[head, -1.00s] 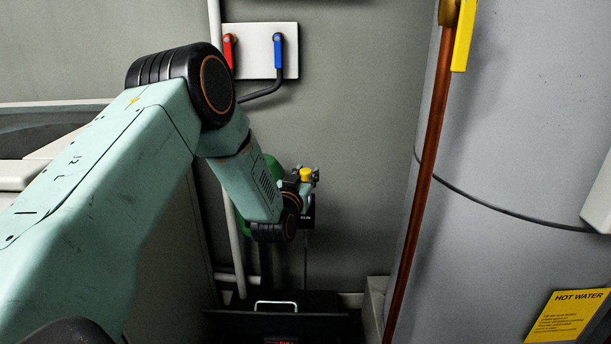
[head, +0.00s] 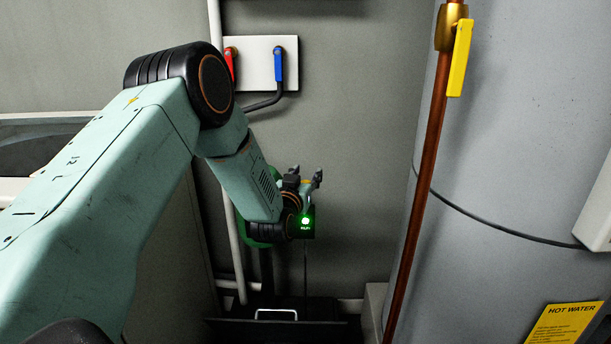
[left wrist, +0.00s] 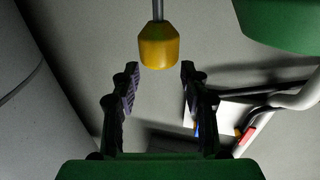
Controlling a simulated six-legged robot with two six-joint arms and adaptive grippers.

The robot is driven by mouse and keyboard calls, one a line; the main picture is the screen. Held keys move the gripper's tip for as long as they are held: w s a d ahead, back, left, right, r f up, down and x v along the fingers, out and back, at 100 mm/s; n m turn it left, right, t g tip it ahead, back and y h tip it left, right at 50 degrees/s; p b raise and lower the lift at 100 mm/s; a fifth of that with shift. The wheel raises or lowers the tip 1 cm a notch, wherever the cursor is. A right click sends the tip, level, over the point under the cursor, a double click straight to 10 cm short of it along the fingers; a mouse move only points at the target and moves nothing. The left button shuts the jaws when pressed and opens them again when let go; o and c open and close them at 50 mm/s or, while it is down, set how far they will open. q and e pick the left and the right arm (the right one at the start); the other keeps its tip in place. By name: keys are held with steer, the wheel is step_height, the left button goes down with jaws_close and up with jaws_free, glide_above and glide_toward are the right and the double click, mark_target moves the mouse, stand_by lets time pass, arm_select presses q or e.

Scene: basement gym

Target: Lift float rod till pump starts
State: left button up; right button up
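My left gripper (head: 305,176) is open, its two fingers spread near the wall. In the left wrist view the open fingers (left wrist: 160,75) stand on either side of a gap, with a yellow knob (left wrist: 158,48) on a thin grey rod (left wrist: 158,9) at the tips, apart from both fingers. In the head view the knob is hidden or too small to make out. A small dark box with a lit green lamp (head: 306,221) shows below the gripper. A green body (head: 257,236) is partly hidden behind my left wrist. My right gripper is out of view.
A dark lidded pit with a metal handle (head: 276,314) lies on the floor. A copper pipe (head: 414,235) with a yellow lever (head: 460,57) and a grey tank (head: 510,150) stand right. Red and blue valve levers (head: 279,65) are on a wall plate.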

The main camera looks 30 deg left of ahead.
arm_select(q)
steer(key=shift+o, duration=0.5)
steer(key=shift+s, duration=0.1)
steer(key=v, duration=1.1)
steer(key=shift+s, duration=0.4)
steer(key=shift+d, duration=0.1)
